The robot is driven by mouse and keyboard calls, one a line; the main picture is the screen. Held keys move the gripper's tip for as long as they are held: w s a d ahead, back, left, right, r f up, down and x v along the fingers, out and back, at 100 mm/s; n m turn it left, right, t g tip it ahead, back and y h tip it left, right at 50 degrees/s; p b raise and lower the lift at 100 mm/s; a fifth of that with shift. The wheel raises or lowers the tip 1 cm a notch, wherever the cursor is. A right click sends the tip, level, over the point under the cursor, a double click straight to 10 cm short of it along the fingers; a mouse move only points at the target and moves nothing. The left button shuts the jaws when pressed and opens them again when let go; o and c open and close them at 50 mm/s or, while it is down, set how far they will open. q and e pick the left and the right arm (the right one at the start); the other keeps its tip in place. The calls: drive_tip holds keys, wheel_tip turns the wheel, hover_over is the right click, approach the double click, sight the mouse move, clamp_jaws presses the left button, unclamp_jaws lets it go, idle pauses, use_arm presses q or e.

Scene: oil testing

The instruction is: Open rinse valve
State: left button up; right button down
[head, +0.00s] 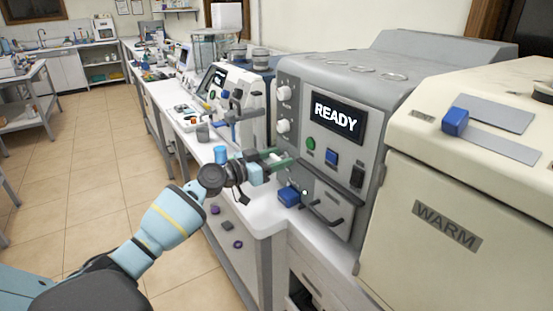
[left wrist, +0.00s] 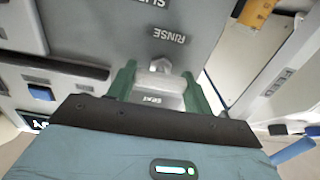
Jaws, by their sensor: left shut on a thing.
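The rinse valve (left wrist: 160,82) is a pale grey handle under the RINSE label (left wrist: 170,35) on a grey panel, which appears upside down in the left wrist view. My left gripper (left wrist: 158,90) has its green fingers on both sides of this handle and is shut on it. In the head view my left gripper (head: 279,161) is at the left side of the grey machine (head: 290,70) whose screen reads READY. The handle is hidden behind the gripper there. My right gripper is in neither view.
A blue block-like knob (head: 289,196) and a dark drawer handle (head: 328,213) are just below and right of the gripper. A white instrument (head: 242,85) and a blue-capped container (head: 221,154) stand close by. The cream WARM cabinet (head: 470,190) is at right. Floor (head: 90,180) is open at left.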

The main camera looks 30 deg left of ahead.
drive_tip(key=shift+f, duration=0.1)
use_arm(q)
drive_tip(key=n, duration=0.4)
drive_tip(key=shift+b, duration=0.3)
drive_tip(key=n, duration=0.3)
drive_tip(key=shift+a+n, duration=0.15)
drive_tip(key=shift+n, duration=0.15)
drive_tip(key=n, duration=0.2)
drive_tip(key=shift+w+n+p, duration=0.1)
drive_tip(key=shift+n+p, duration=0.2)
drive_tip(key=shift+n, duration=0.1)
drive_tip(key=n+p, duration=0.1)
drive_tip(key=n, duration=0.2)
drive_tip(key=shift+n, duration=0.3)
drive_tip(key=shift+f+n+p, duration=0.1)
drive_tip(key=shift+n+p, duration=0.45)
drive_tip(key=shift+n, duration=1.35)
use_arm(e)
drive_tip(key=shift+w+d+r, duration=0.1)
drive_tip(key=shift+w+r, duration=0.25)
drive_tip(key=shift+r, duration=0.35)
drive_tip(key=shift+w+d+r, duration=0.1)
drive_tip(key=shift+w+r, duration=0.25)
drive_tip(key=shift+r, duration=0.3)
use_arm(q)
drive_tip(key=shift+f, duration=0.1)
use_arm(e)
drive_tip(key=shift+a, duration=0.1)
